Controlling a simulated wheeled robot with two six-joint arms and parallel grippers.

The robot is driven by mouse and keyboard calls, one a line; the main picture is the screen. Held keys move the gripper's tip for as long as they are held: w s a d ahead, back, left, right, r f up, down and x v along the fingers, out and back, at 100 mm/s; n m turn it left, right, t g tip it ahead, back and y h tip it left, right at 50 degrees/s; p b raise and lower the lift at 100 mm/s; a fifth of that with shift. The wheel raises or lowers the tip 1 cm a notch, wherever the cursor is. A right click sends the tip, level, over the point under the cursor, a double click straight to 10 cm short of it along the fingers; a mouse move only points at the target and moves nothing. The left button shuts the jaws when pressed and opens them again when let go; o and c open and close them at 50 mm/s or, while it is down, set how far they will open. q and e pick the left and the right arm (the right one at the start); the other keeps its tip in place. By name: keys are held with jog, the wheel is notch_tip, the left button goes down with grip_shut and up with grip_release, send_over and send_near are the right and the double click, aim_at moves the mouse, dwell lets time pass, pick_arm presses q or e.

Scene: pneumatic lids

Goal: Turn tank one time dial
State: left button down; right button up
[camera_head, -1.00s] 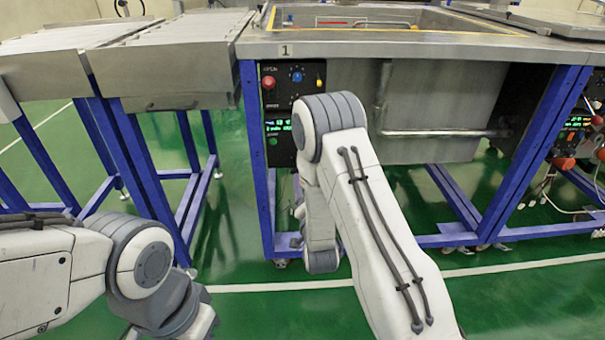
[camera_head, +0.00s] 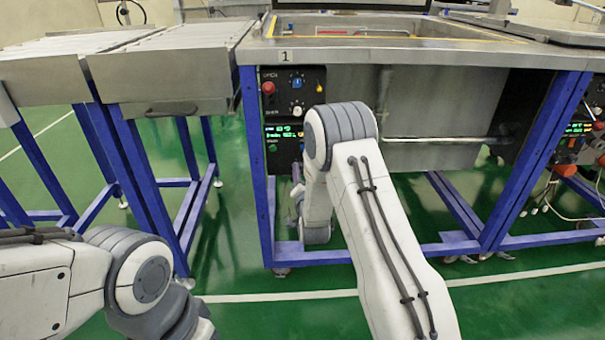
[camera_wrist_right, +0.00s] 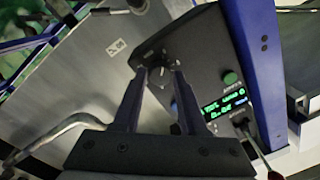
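Tank one (camera_head: 430,100), marked "1", has a black control panel (camera_head: 283,112) at its left leg. The panel has a green-lit display (camera_head: 285,132), which also shows in the right wrist view (camera_wrist_right: 225,104). My right gripper (camera_wrist_right: 160,74) is open at the panel. I cannot tell whether the fingers touch the dial. In the head view my right arm hides that dial and most of the gripper. My left arm is at the lower left, its gripper out of view.
Above the display are a blue knob (camera_head: 297,82), another knob (camera_head: 297,108) and a red button (camera_head: 268,88). A blue frame leg (camera_head: 256,170) stands left of the panel. A metal pipe (camera_wrist_right: 55,133) runs near the right gripper.

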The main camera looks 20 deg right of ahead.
grip_shut()
jog(key=shift+f+m, duration=0.1)
jog(key=shift+m, duration=0.2)
jog(key=shift+a+f+m+h+b, duration=0.1)
jog(key=shift+m+h+b, duration=0.1)
jog(key=shift+m+b, duration=2.95)
jog(key=shift+f+m+h+b, duration=0.15)
jog(key=shift+m+b, duration=1.45)
jog(key=shift+m, duration=3.05)
jog(key=shift+r+m+h, duration=0.15)
jog(key=shift+m+h, duration=0.1)
jog(key=shift+m, duration=0.05)
jog(key=o, duration=0.5)
grip_release()
